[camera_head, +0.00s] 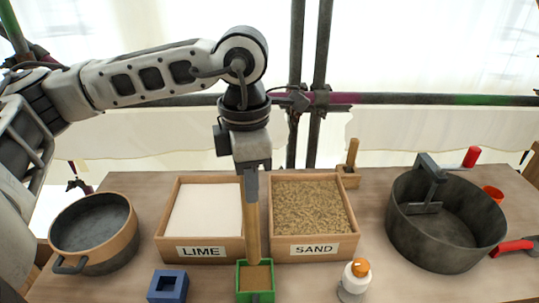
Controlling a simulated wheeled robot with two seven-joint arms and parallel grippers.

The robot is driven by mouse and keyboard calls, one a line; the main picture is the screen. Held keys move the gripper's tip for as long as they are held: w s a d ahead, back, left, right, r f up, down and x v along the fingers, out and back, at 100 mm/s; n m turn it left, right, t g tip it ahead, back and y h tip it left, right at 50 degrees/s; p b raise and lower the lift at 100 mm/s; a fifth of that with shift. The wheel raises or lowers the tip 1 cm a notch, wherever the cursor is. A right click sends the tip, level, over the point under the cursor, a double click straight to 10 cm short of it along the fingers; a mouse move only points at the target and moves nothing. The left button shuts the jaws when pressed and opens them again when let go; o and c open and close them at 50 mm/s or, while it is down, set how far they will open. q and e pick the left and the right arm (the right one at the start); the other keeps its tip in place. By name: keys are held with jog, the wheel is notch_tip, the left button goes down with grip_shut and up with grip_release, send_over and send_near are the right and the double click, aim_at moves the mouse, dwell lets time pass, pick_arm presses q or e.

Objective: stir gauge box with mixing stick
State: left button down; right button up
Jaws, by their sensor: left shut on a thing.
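My left gripper (248,168) points straight down above the table, between the lime and sand boxes in the picture. It is shut on the upper end of a wooden mixing stick (252,222), which hangs upright below it. The stick's lower end reaches into a small green gauge box (255,296) at the front edge of the picture. Brown material shows inside the gauge box, and the stick's tip is hidden there. My right gripper is not in view.
Behind the gauge box are wooden boxes of lime (205,209) and sand (310,206). A blue box (167,286) stands left, a white bottle with orange cap (355,280) right. A pot (93,232) and a large grey tub (445,228) flank them. A wooden holder (348,176) stands behind.

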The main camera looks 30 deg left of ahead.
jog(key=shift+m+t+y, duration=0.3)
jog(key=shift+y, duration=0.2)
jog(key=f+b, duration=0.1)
jog(key=b, duration=0.2)
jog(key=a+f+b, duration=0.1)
jog(key=b, duration=0.2)
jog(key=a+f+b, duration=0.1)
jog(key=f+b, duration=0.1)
jog(key=b, duration=0.2)
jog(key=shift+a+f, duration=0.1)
